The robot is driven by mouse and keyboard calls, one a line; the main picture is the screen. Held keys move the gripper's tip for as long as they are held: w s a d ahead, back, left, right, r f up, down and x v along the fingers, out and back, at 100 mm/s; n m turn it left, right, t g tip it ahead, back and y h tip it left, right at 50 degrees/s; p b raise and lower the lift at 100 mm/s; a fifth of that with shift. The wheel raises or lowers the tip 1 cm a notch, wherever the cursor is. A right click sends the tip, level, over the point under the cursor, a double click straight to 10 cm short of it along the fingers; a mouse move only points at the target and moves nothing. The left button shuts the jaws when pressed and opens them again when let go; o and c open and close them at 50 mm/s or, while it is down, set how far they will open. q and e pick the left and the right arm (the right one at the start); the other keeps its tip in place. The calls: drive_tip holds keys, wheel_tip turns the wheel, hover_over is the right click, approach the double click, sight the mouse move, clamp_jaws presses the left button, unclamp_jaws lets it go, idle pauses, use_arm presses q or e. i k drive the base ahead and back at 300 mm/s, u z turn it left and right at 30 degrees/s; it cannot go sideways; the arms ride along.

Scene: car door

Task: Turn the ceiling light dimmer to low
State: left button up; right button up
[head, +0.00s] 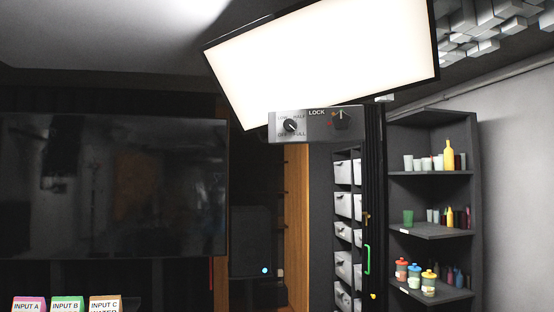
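The ceiling light (320,60) is a large bright white panel, tilted, at the top middle of the head view, and it is lit. A grey control box (313,135) hangs just below its lower edge. On the box's left is a round dark dimmer knob (290,127) ringed by the labels LOW, HALF, OFF and FULL. Its pale mark seems to slant toward FULL at the lower right, but it is small. On the box's right is a second dark knob (341,119) near the word LOCK, with small coloured marks beside it. Neither gripper shows.
A large dark screen (110,185) fills the left. Input-labelled boxes (68,304) stand at the bottom left. Dark corner shelves (430,173) with bottles and cups stand at the right. White bins (342,206) and a green handle (367,260) are below the box. Nothing visible blocks the box's front.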

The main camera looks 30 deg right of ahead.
sight(290, 125)
drive_tip(key=k, duration=1.25)
drive_tip(key=z, duration=0.7)
drive_tip(key=i, duration=1.25)
drive_tip(key=z, duration=0.05)
